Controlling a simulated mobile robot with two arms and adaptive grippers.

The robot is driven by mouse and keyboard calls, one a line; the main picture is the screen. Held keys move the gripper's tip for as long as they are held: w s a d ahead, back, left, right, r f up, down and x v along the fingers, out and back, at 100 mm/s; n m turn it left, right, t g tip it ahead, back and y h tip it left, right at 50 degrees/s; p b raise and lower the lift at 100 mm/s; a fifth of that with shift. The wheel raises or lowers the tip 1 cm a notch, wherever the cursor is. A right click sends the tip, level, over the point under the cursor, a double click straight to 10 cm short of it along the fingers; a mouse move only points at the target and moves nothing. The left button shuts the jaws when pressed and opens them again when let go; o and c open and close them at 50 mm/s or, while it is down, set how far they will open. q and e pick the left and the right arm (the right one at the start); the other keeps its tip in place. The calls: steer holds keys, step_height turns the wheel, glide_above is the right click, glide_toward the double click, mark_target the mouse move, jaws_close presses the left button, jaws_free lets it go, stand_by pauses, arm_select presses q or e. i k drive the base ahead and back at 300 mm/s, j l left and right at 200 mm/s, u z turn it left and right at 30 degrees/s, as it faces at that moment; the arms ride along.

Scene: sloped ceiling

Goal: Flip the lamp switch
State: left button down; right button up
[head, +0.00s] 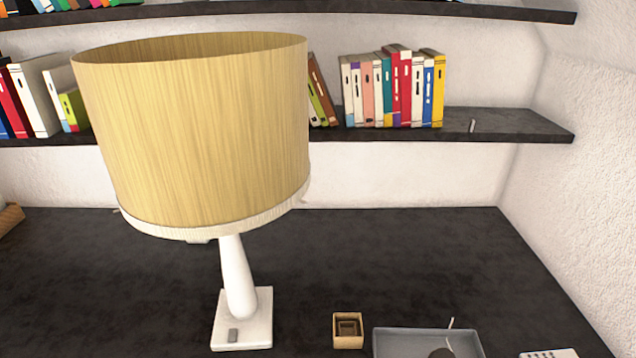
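A table lamp stands upright on the dark desk, left of the middle of the head view. It has a large yellow wood-grain shade (195,140), a white stem (238,280) and a square white base (258,333). A small grey lamp switch (233,336) sits on the front part of the base; I cannot tell which way it is set. Neither of my grippers is in view.
The dark desk (420,255) is clear around the lamp. A small wooden box (347,342), a grey tray (400,335) and a white keypad-like object (550,354) lie to its right. A shelf (500,125) with books (400,90) runs behind; a white wall bounds the right.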

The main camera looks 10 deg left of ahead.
mark_target(233, 333)
steer(key=j, duration=0.55)
steer(key=k+j, duration=0.1)
steer(key=j, duration=0.45)
steer(key=j+z, duration=0.1)
steer(key=j, duration=0.5)
steer(key=k, duration=0.05)
